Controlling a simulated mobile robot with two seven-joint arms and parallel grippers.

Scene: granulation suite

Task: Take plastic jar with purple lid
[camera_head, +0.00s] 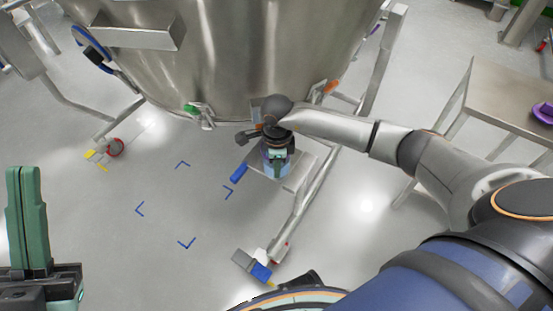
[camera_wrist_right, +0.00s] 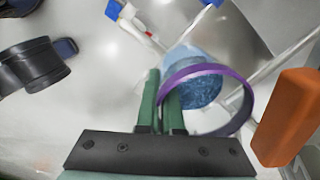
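The plastic jar (camera_wrist_right: 205,92) has a purple ring-shaped rim or lid edge and blue contents. In the head view the jar (camera_head: 268,165) is partly hidden under my right wrist, above a small metal step by the big steel vessel. My right gripper (camera_head: 278,155) is at the jar. In the right wrist view the gripper's green fingers (camera_wrist_right: 162,98) are close together, with the left edge of the purple ring between them. My left gripper (camera_head: 27,170) is shut and empty at the far left, away from the jar.
The steel vessel (camera_head: 235,55) stands behind the jar on metal legs. The metal step (camera_head: 297,170) is below it. A metal table (camera_head: 500,90) with a purple object (camera_head: 543,112) is at right. Blue corner marks (camera_head: 186,243) lie on clear floor. An orange handle (camera_wrist_right: 285,118) is close to my right gripper.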

